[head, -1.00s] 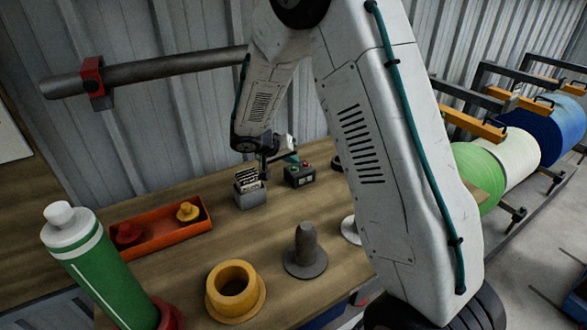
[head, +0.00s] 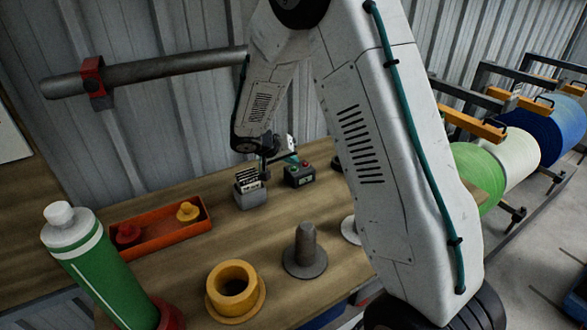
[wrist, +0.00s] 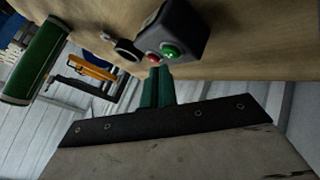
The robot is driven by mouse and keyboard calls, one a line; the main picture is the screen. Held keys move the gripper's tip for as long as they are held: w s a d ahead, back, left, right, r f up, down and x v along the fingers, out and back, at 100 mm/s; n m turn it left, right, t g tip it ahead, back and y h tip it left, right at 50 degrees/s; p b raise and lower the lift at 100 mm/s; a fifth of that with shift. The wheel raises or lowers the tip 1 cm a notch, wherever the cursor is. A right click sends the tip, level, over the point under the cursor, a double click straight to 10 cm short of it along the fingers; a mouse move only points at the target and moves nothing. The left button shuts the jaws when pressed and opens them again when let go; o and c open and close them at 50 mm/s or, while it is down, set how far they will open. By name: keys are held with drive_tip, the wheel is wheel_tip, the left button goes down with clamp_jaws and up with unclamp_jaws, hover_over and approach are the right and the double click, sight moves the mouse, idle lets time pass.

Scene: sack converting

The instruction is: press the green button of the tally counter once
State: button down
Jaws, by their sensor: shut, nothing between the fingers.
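The tally counter (head: 299,176) is a small dark box on the wooden bench. It has a red button (head: 306,164) on top. In the wrist view the box (wrist: 186,28) shows a green button (wrist: 170,51) beside the red button (wrist: 153,57). My gripper (head: 291,158) is at the counter's top, its green fingers shut and empty. In the wrist view the fingertips (wrist: 158,68) appear close to both buttons, nearer the red one in the picture. I cannot tell whether they touch. In the head view the green button is not clearly visible.
A grey block with white-marked tabs (head: 250,193) stands just left of the counter. An orange tray (head: 160,241), a yellow flanged ring (head: 235,290), a grey flanged peg (head: 305,250) and a green bottle (head: 95,265) stand nearer. Bare bench lies between them.

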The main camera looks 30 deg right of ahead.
drive_tip(key=shift+f, duration=0.35)
drive_tip(key=shift+f, duration=0.45)
idle(0.7)
drive_tip(key=shift+r, duration=0.9)
drive_tip(key=shift+r, duration=0.1)
wheel_tip(320, 180, up, 5)
drive_tip(key=shift+f, duration=0.1)
idle(0.9)
